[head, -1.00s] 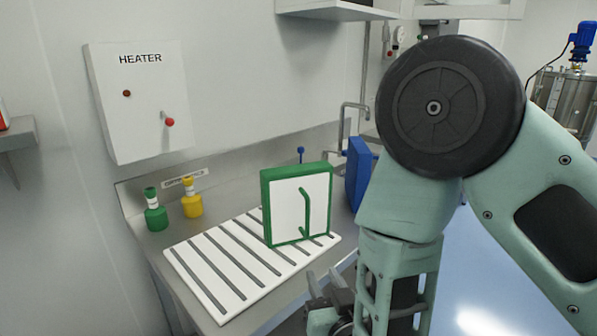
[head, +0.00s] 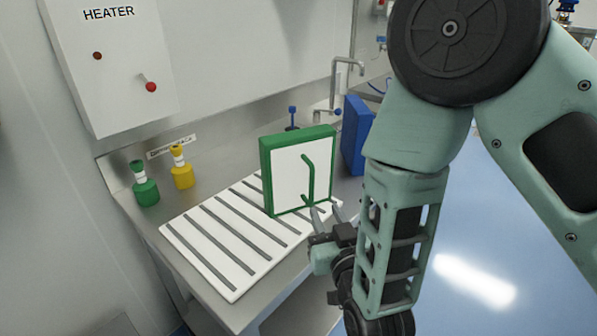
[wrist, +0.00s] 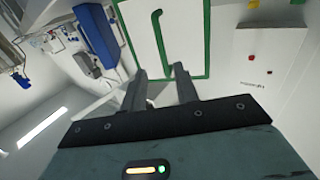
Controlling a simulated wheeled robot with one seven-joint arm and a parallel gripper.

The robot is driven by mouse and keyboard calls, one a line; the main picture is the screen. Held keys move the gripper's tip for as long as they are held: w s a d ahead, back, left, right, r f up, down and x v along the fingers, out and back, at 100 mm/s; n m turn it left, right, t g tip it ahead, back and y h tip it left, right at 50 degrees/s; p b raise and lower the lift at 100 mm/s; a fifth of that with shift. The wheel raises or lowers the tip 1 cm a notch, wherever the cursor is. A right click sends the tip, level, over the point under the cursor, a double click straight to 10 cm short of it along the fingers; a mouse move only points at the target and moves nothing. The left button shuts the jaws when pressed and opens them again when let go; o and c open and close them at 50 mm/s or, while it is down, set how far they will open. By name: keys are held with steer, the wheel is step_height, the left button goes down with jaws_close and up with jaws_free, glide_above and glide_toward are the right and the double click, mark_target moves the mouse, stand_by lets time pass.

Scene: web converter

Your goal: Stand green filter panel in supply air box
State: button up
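The green filter panel (head: 298,170) has a green frame, a white face and a green handle. It stands upright at the right end of the white slotted rack (head: 215,246) on the steel counter. My gripper (head: 318,215) is in front of the panel's lower part in the head view. In the wrist view my gripper (wrist: 160,72) has its two fingers apart with nothing visible between them, and they point at the panel (wrist: 150,38) and its handle. I cannot tell whether a finger touches it. I cannot identify a supply air box in these frames.
A blue panel (head: 354,135) stands behind and right of the green one. A green bottle (head: 146,189) and a yellow bottle (head: 181,170) stand at the counter's back left. A heater box (head: 110,62) with a red knob hangs on the wall. Blue floor lies open at right.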

mark_target(312, 188)
steer(key=shift+p+x, duration=1.9)
steer(key=shift+x, duration=3.05)
steer(key=shift+a+r, duration=0.1)
steer(key=shift+r, duration=0.05)
jaws_close()
